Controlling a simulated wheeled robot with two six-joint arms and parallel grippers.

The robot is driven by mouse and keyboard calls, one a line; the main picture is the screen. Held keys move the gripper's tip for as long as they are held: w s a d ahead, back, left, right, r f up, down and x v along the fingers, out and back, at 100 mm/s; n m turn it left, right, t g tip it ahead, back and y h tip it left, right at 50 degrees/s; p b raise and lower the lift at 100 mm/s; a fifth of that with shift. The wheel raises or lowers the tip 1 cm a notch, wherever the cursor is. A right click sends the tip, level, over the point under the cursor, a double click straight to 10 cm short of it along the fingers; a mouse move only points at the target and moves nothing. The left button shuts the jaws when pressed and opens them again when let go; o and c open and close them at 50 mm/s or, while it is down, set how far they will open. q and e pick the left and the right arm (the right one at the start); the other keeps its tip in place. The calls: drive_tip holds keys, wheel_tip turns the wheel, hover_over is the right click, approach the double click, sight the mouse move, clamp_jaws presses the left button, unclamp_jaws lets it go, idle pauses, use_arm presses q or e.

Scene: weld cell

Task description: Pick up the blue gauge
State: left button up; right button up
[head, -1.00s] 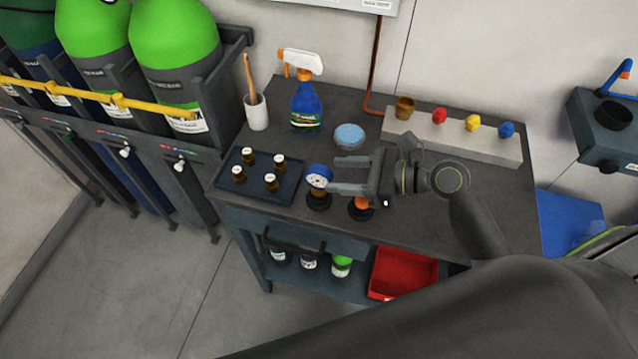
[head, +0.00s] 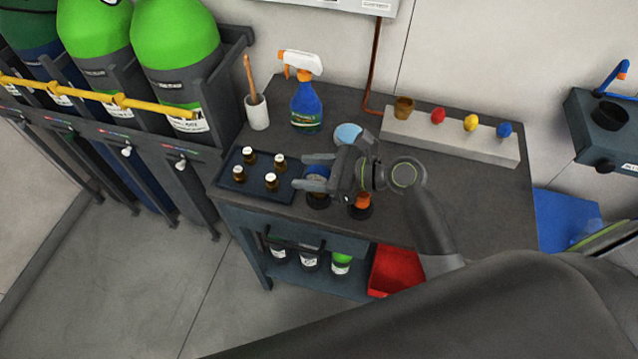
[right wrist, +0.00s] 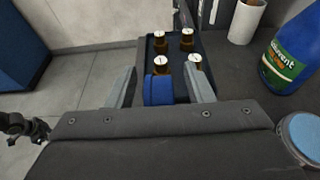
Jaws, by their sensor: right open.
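The blue gauge (head: 317,171) stands on a dark round base near the bench's front edge, partly hidden by my right gripper in the head view. My right gripper (head: 305,172) is open, with one finger on each side of the gauge. In the right wrist view the blue gauge (right wrist: 159,90) shows between the two open fingers (right wrist: 160,88), with a gap on the right side and a smaller one on the left. I cannot tell whether a finger touches it. My left gripper is not in view.
A dark tray (head: 263,191) with several small bottles lies just left of the gauge. An orange-topped item (head: 362,200) stands close on its right. Behind are a blue spray bottle (head: 306,107), a round light-blue tin (head: 348,133) and a grey block (head: 450,138) with coloured knobs.

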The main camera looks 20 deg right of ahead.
clamp_jaws()
drive_tip(key=shift+r, duration=0.1)
